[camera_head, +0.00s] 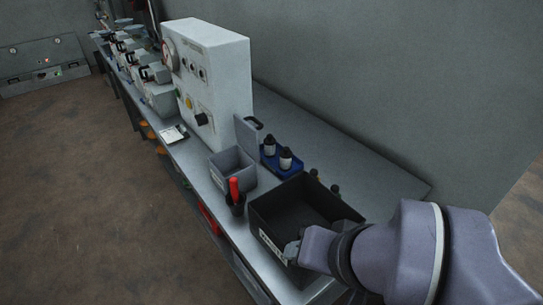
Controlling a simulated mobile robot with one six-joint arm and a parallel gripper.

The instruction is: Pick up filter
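No object that I can clearly identify as a filter shows in the head view. My arm enters from the lower right. My gripper (292,251) is at the front right of a black open bin (262,210), close to its labelled front wall. The gripper is small and partly hidden by my own wrist, so I cannot tell whether its fingers are open or shut, or whether they touch the bin. The visible part of the bin's inside looks dark and empty; my wrist covers its near right corner.
A grey box with a raised lid (232,176), a black holder with a red handle (235,198) and a blue tray with two bottles (284,169) crowd the bench near the bin. A tall white machine (222,85) stands behind. Bare bench (375,178) lies at the right.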

